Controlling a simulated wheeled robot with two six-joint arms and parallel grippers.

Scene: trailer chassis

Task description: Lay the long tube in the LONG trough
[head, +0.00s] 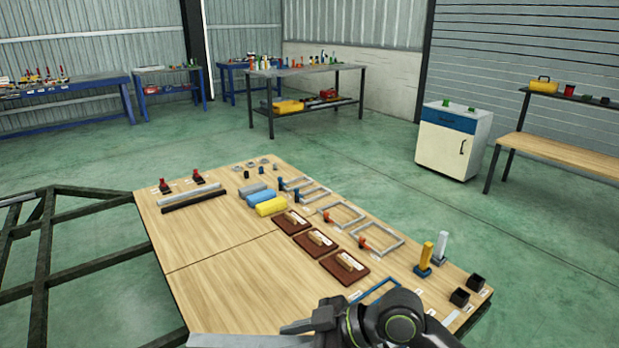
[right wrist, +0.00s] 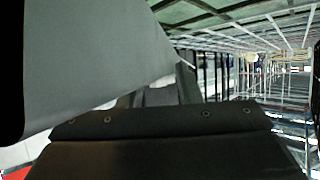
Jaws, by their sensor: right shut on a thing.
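My right gripper (head: 308,328) is at the bottom edge of the head view, over the near end of the workbench. It is shut on a grey long piece (head: 245,341), which sticks out to the left and is cut off by the frame. The piece also fills the upper left of the right wrist view (right wrist: 90,70). I cannot tell for sure that it is the long tube. A light grey bar (head: 192,194) and a dark bar (head: 195,201) lie side by side at the bench's far left. I cannot tell which thing is the long trough. My left gripper is not in view.
The wooden bench (head: 215,245) has a clear left half. Brown boards (head: 344,267), grey frames (head: 376,240), a yellow block (head: 271,206) and upright posts (head: 425,258) stand along its right side. A dark trailer frame (head: 90,265) lies left of the bench.

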